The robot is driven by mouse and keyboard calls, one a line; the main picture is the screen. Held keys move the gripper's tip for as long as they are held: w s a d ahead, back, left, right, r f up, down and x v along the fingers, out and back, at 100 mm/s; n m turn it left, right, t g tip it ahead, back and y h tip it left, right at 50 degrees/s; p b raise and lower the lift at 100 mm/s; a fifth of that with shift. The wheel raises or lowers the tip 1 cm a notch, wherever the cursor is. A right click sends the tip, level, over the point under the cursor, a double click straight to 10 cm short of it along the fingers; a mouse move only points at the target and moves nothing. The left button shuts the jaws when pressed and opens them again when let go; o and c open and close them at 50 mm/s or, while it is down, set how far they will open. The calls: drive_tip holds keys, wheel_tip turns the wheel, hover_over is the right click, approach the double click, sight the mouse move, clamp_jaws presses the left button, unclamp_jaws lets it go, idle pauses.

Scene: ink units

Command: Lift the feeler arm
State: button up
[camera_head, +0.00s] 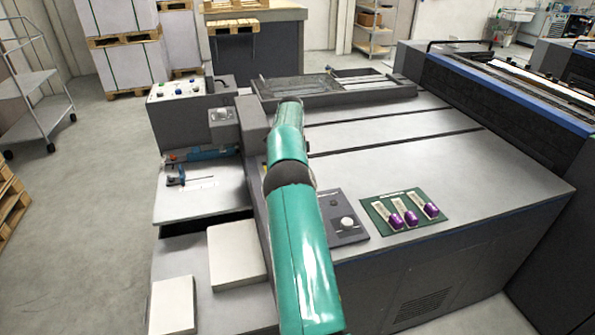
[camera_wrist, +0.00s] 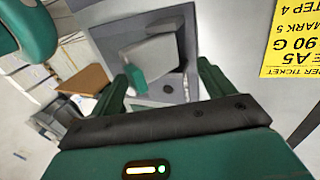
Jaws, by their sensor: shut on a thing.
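In the wrist view my gripper (camera_wrist: 166,80) has its two green fingers around a light grey block-like part, which I take to be the feeler arm (camera_wrist: 152,50). The gripper is shut on it. How far the part stands above the surface under it cannot be told. In the head view my green arm reaches across the machine's left side, and my gripper and the held part cannot be made out there.
A yellow ticket (camera_wrist: 292,45) lies beside the gripper. A control panel with a knob (camera_head: 347,222) and a green plate with purple-ended pieces (camera_head: 404,211) are right of my arm. White stacks (camera_head: 237,253) stand at the front left. A trolley (camera_head: 35,90) stands farther left.

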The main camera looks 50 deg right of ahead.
drive_tip(key=shift+w+a+f, duration=0.1)
drive_tip(key=shift+w+f, duration=0.05)
drive_tip(key=shift+f, duration=0.25)
drive_tip(key=shift+r, duration=0.45)
drive_tip(key=c, duration=0.3)
wheel_tip(320, 180, up, 3)
drive_tip(key=c, duration=0.3)
drive_tip(key=s+a+r, duration=0.1)
drive_tip(key=r, duration=0.1)
drive_tip(key=s+a+r, duration=0.2)
drive_tip(key=r, duration=0.1)
drive_tip(key=shift+s+r, duration=0.35)
drive_tip(key=s+a+r, duration=0.1)
drive_tip(key=s+a, duration=0.1)
drive_tip(key=s+a+r, duration=0.1)
drive_tip(key=s+a, duration=0.1)
drive_tip(key=s+a+r, duration=0.2)
drive_tip(key=s, duration=0.1)
drive_tip(key=shift+r, duration=0.1)
drive_tip(key=shift+a+r, duration=0.1)
drive_tip(key=shift+a, duration=0.05)
